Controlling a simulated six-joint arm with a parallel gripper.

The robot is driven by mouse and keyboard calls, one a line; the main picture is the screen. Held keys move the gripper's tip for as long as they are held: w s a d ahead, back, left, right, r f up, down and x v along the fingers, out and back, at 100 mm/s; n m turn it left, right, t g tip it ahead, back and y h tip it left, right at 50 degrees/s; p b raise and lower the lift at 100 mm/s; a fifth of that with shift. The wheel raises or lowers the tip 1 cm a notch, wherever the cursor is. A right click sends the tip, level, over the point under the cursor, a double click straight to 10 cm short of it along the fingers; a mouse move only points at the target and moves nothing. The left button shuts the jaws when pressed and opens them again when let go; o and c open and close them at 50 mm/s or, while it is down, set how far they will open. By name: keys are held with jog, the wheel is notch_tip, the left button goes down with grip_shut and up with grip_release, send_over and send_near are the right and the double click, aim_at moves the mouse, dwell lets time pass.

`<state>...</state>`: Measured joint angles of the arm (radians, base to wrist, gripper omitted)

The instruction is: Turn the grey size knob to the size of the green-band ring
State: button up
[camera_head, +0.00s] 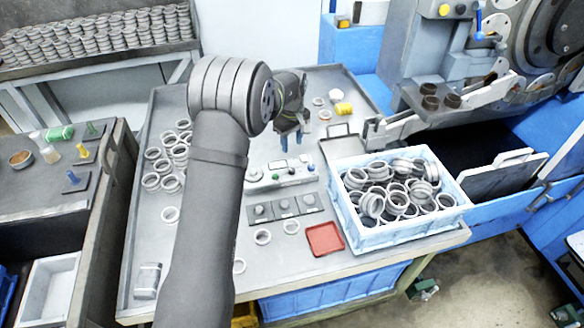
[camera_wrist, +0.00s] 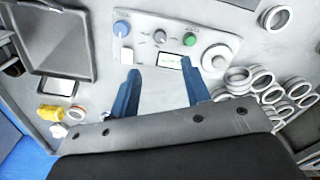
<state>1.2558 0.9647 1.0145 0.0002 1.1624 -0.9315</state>
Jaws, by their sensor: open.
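The grey control box (camera_head: 283,174) sits on the table. In the wrist view its face (camera_wrist: 145,22) shows a grey knob (camera_wrist: 159,36) between a blue knob (camera_wrist: 121,28) and a green button (camera_wrist: 190,40), with a small lit display (camera_wrist: 169,61) below. The display's text is too small to read. A pale ring-shaped piece (camera_wrist: 215,58) sits at the panel's right end. My gripper (camera_head: 291,140) is open and empty with blue fingers; in the wrist view its fingertips (camera_wrist: 160,66) are apart below the grey knob. I cannot make out a green band on any ring.
Loose grey rings (camera_head: 170,160) lie left on the table, partly behind my arm. A blue-white crate (camera_head: 400,238) full of rings stands at the right. Near it are a red tray (camera_head: 324,239), a grey tray (camera_head: 345,147) and a yellow piece (camera_head: 343,109). The grinder (camera_head: 440,95) stands at the back right.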

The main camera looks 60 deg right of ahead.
aim_at(292, 170)
notch_tip(292, 170, down, 12)
jog(key=shift+f, duration=0.15)
dwell(0.3)
grip_shut()
